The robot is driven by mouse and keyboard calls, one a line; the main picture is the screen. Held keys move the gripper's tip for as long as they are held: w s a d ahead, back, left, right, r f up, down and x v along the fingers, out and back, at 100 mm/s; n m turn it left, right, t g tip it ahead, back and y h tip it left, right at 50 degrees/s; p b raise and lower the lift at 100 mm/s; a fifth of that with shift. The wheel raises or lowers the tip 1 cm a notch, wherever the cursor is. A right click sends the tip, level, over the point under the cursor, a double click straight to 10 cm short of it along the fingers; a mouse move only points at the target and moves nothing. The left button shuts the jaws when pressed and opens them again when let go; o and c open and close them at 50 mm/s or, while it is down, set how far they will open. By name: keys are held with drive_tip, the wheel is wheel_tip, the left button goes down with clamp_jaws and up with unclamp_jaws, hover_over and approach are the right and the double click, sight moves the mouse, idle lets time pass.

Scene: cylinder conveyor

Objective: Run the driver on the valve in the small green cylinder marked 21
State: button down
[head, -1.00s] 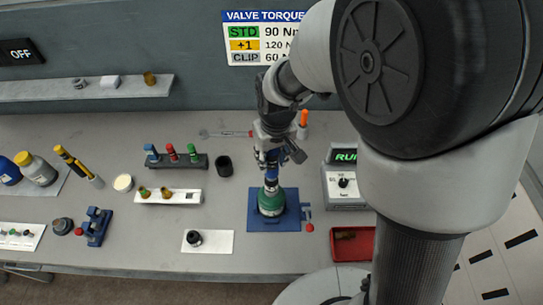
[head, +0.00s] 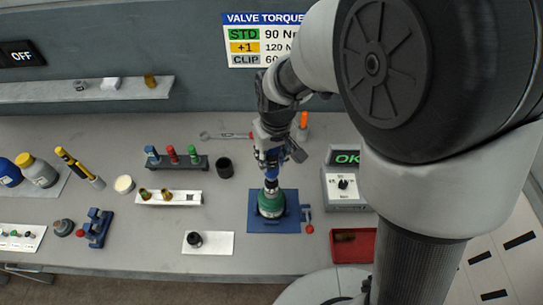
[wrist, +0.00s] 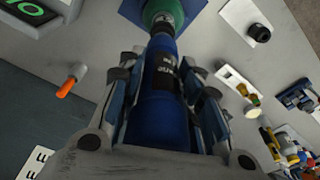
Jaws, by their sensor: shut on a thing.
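The small green cylinder (head: 270,204) stands upright on a blue base plate (head: 262,226); its marking is too small to read. It also shows at the top of the wrist view (wrist: 163,12). My gripper (head: 271,155) is directly above it, shut on a blue driver (wrist: 160,95) that points down. The driver's lower end meets the top of the cylinder, and the valve itself is hidden under it.
A rack with blue, red and green-topped pieces (head: 176,160), a white tray (head: 168,198) and a black cup (head: 224,167) stand left. A red bin (head: 353,250) and an orange-handled tool (head: 304,120) are to the right. A torque sign (head: 258,38) hangs behind.

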wheel_tip(320, 180, up, 5)
drive_tip(key=p, duration=0.3)
drive_tip(key=shift+w, duration=0.1)
idle(1.3)
